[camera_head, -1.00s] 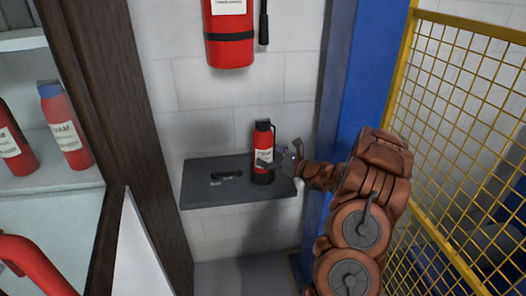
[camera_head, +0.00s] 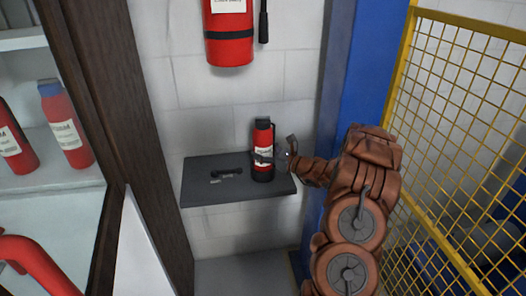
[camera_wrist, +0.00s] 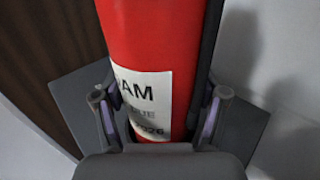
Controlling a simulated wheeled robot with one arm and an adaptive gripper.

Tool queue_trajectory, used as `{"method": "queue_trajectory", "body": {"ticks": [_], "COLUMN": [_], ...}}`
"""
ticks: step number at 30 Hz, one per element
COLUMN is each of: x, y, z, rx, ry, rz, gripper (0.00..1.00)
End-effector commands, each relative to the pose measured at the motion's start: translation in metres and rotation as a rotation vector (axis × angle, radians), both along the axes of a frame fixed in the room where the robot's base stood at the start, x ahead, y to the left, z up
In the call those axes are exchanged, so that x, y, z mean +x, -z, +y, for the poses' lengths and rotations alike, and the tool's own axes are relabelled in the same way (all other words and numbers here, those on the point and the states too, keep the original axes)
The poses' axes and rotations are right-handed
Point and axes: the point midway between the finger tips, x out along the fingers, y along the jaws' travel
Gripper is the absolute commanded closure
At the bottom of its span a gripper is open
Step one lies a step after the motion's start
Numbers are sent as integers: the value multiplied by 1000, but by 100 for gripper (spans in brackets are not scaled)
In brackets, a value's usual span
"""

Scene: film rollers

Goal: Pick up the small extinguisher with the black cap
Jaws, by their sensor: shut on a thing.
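The small red extinguisher with the black cap (camera_head: 263,137) stands upright on the grey wall shelf (camera_head: 205,190) in the head view. It also fills the middle of the wrist view (camera_wrist: 150,45), with a white label and a black hose along its right side. My gripper (camera_head: 264,157) reaches it from the right. In the wrist view its two fingers (camera_wrist: 158,120) lie on either side of the lower body and are shut on it. The cap is outside the wrist view. The base is partly hidden by my gripper there.
A small black object (camera_head: 227,172) lies on the shelf left of the extinguisher. A larger extinguisher (camera_head: 229,50) hangs on the wall above. A blue post (camera_head: 345,85) and yellow mesh fence (camera_head: 460,100) stand right. A cabinet with a blue-capped extinguisher (camera_head: 66,130) is left.

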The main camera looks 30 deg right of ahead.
Motion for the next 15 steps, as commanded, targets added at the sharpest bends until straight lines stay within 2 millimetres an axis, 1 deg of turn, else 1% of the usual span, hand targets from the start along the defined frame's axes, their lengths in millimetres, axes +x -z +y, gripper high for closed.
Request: {"method": "queue_trajectory", "body": {"ticks": [1, 2, 12, 15], "x": [0, 0, 0, 0], "y": [0, 0, 0, -1], "z": [0, 0, 0, -1], "rx": [0, 0, 0, -1], "ry": [0, 0, 0, 1], "rz": [0, 0, 0, -1], "gripper": [59, 62, 98, 98]}}
